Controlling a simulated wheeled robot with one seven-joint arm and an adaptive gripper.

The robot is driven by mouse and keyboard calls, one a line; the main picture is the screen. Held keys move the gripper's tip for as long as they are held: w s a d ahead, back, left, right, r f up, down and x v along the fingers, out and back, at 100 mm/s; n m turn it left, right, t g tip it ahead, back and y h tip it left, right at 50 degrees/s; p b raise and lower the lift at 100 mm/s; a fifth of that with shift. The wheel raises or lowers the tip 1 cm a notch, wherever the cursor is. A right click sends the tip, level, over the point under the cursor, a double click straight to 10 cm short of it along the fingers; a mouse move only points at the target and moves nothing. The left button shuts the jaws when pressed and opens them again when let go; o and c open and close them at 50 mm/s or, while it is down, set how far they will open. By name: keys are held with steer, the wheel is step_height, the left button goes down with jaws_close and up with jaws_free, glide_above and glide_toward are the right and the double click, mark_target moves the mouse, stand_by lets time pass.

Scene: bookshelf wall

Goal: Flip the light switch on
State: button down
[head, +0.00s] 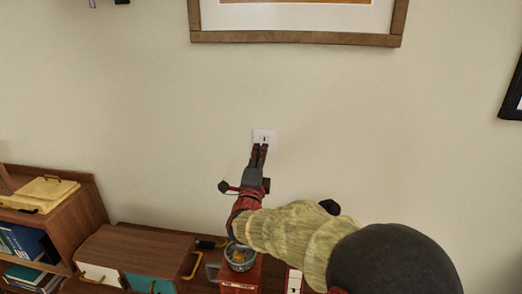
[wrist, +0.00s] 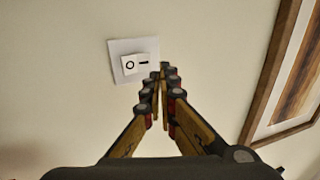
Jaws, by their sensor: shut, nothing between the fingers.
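The light switch (head: 264,135) is a small white plate on the cream wall, below the framed picture. In the wrist view the switch (wrist: 132,58) has a raised rocker with a circle mark on the left and a line mark on the right. My gripper (head: 260,147) is shut and empty, with its fingertips at the lower edge of the plate in the head view. In the wrist view the gripper's fingertips (wrist: 166,70) lie at the plate's right edge, beside the line mark. I cannot tell whether they touch it.
A wood-framed picture (head: 296,38) hangs above the switch, and a dark frame (head: 513,95) is at the right edge. Below are a brown cabinet (head: 135,246), a bowl (head: 239,256) and a shelf with books (head: 22,241). The wall around the switch is clear.

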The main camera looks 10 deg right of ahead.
steer(key=s+a, duration=0.2)
steer(key=s, duration=0.4)
steer(key=shift+s+a, duration=0.35)
steer(key=shift+a, duration=0.05)
